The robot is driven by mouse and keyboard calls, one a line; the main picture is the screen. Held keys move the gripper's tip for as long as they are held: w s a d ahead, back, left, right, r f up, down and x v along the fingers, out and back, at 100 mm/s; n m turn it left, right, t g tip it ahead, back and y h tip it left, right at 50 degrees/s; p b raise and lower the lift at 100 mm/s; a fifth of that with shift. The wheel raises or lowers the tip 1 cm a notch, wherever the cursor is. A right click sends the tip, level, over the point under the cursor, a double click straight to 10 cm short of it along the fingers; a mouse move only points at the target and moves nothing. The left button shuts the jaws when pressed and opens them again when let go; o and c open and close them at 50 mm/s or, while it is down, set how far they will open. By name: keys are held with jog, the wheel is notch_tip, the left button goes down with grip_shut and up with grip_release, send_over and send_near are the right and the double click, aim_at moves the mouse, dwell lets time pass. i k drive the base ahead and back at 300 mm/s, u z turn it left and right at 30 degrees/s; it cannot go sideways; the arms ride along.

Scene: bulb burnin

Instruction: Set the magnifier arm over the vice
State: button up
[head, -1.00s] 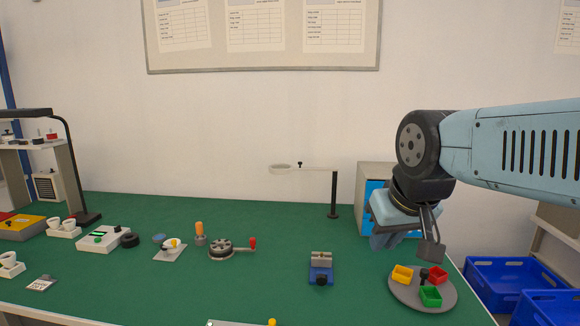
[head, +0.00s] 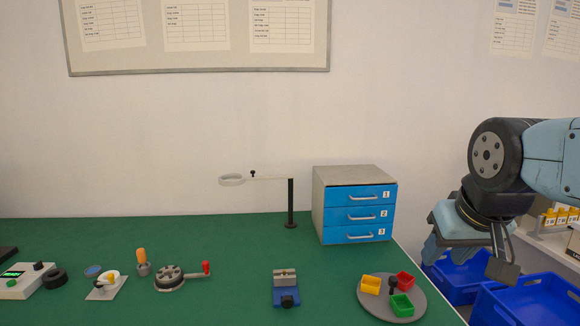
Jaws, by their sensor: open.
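The magnifier arm (head: 270,178) is a pale horizontal bar with a ring lens (head: 231,180) at its left end and a small black knob on top. It is carried by a black upright post (head: 291,205) at the back of the green bench and points left. The blue vice (head: 286,290) with grey jaws stands on the bench in front of the post, slightly left of it. The ring is to the left of the vice in the picture, not above it. My gripper (head: 480,262) is at the right, beyond the bench's right edge, open and apart from everything; its fingertips are partly hidden.
A cabinet with blue drawers (head: 357,215) stands right of the post. A round grey tray (head: 375,304) with coloured bins is at the front right. Blue crates (head: 535,300) lie beyond the bench.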

aim_at(243, 179)
jog(key=u, duration=0.55)
jog(key=i, duration=0.1)
jog(key=z, duration=2.15)
jog(key=k, duration=1.15)
jog(key=u, duration=1.85)
jog(key=i, duration=1)
